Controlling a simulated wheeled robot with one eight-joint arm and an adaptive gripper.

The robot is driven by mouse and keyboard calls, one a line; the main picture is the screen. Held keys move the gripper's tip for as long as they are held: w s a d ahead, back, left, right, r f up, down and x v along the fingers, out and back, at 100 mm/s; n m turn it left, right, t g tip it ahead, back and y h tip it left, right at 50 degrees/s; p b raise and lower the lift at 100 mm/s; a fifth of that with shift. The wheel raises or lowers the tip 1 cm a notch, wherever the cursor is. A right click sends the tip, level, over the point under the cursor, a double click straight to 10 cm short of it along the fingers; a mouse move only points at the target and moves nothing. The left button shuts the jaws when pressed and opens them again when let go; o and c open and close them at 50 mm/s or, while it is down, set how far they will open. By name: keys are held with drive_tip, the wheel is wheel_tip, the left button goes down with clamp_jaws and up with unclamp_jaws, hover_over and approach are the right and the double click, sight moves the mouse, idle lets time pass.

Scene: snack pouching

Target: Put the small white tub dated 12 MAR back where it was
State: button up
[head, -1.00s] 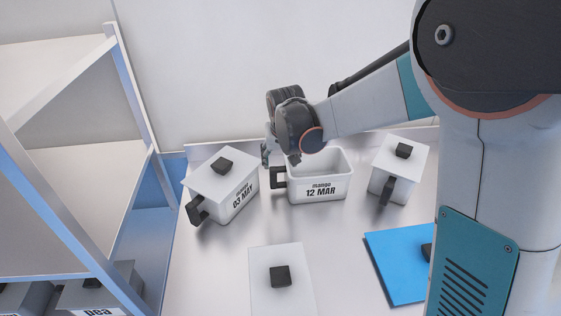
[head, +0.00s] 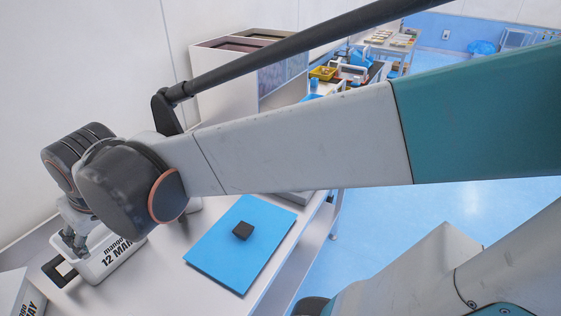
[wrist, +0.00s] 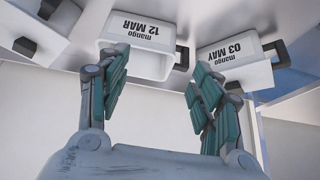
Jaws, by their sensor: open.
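The white tub labelled "mango 12 MAR" (head: 119,251) stands on the pale worktop at the lower left of the head view. It has a black side handle (head: 59,271). It shows upside down at the top of the wrist view (wrist: 146,29), with no lid on it. My gripper (head: 75,243) is at the tub's far side near the handle end. In the wrist view my gripper's fingers (wrist: 160,62) are spread, with the tub's rim and handle showing beyond and between them. I cannot tell whether the fingers touch the tub.
A tub dated 03 MAY (wrist: 232,58) stands beside it, by the handle end. Another tub (wrist: 30,22) is on its other side. A blue panel with a black knob (head: 226,262) lies near the worktop's edge. Blue floor (head: 450,235) is open to the right.

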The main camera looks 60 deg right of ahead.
drive_tip(key=s+d+f+t, duration=0.1)
drive_tip(key=s+d, duration=0.1)
drive_tip(key=s, duration=0.9)
drive_tip(key=shift+d+f, duration=0.35)
